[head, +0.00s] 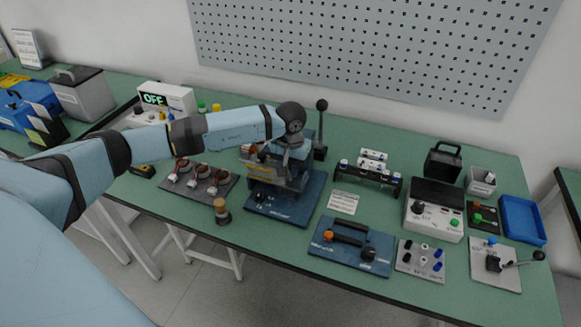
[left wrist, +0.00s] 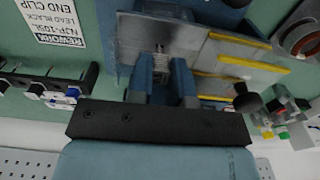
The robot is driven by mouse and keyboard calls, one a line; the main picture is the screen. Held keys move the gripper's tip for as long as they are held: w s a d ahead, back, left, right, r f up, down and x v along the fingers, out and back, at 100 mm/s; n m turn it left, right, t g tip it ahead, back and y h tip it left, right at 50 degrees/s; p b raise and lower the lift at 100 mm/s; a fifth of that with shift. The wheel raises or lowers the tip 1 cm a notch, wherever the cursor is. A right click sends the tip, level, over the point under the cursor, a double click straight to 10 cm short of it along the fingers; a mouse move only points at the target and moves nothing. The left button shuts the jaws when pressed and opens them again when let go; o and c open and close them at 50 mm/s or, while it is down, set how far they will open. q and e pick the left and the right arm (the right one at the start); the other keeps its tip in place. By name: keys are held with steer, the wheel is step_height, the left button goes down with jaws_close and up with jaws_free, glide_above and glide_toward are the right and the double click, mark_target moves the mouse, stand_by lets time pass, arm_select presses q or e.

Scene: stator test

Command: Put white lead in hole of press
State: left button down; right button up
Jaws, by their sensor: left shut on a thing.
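The press (head: 272,182) stands on a blue base plate at the middle of the green table, with a black-knobbed lever rising at its right. My left arm reaches over it, and my left gripper (head: 291,150) is at the top of the press, pointing down. In the left wrist view the gripper's two blue fingers (left wrist: 161,82) are close together over the press's grey metal plate with yellow edges (left wrist: 225,50). They are shut on a small, thin, pale piece (left wrist: 160,64), apparently the white lead. Its lower end and the press's hole cannot be made out.
Left of the press are a board with several copper-wound parts (head: 198,180) and a small brown cylinder (head: 221,211). Right are a black rack (head: 368,177), a label card (head: 344,202), a blue fixture (head: 350,246) and a grey control box (head: 434,212). A pegboard wall is behind.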

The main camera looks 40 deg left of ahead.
arm_select(q)
steer(key=shift+f, duration=0.1)
steer(key=shift+f+b, duration=0.9)
steer(key=c, duration=1)
jaws_free()
